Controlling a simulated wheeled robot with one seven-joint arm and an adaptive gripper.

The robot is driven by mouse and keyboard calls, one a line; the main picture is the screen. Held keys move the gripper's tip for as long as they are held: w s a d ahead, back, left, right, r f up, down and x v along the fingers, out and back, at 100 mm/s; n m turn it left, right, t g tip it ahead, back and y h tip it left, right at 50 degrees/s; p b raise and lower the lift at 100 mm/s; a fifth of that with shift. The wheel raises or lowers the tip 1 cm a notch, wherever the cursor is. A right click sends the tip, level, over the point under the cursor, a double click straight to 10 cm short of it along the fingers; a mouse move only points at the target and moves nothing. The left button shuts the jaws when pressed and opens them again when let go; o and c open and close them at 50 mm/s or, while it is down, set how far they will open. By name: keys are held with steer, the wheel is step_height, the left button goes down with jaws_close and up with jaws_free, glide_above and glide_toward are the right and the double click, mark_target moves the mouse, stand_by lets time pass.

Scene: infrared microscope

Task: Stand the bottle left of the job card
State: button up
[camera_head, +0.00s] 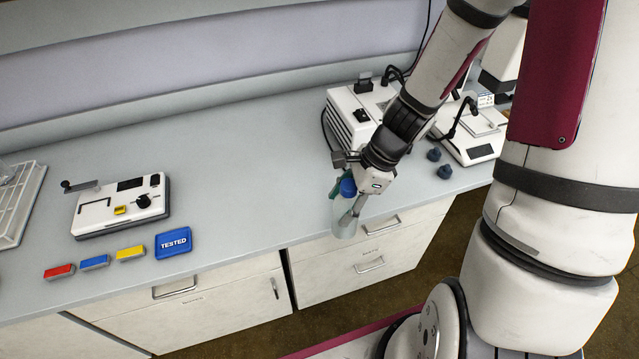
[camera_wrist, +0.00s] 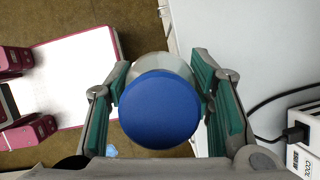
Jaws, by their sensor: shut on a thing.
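The bottle has a blue cap (camera_head: 348,187) and a pale translucent body (camera_head: 344,226). My gripper (camera_head: 347,203) is shut on it, at the bench's front edge in the head view. In the wrist view the round blue cap (camera_wrist: 160,110) faces the camera between the green finger pads, with the clear body (camera_wrist: 161,66) beyond it. The bottle's base is not clearly seen, and I cannot tell its height over the bench. A blue block marked TESTED (camera_head: 174,242) lies on the bench to the left. I cannot clearly make out which thing is the job card.
Red (camera_head: 59,271), blue (camera_head: 95,262) and yellow (camera_head: 131,253) blocks lie left of the TESTED block. A white device (camera_head: 121,205) sits behind them. White instruments (camera_head: 352,118) and dark knobs (camera_head: 444,171) stand around my arm. The bench middle (camera_head: 250,180) is clear.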

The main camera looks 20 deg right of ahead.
steer(key=w+a+f, duration=0.1)
steer(key=w+f, duration=0.3)
steer(key=w, duration=0.8)
steer(key=shift+w+f, duration=0.15)
steer(key=shift+f, duration=0.2)
steer(key=shift+a+f, duration=0.1)
steer(key=o, duration=1.4)
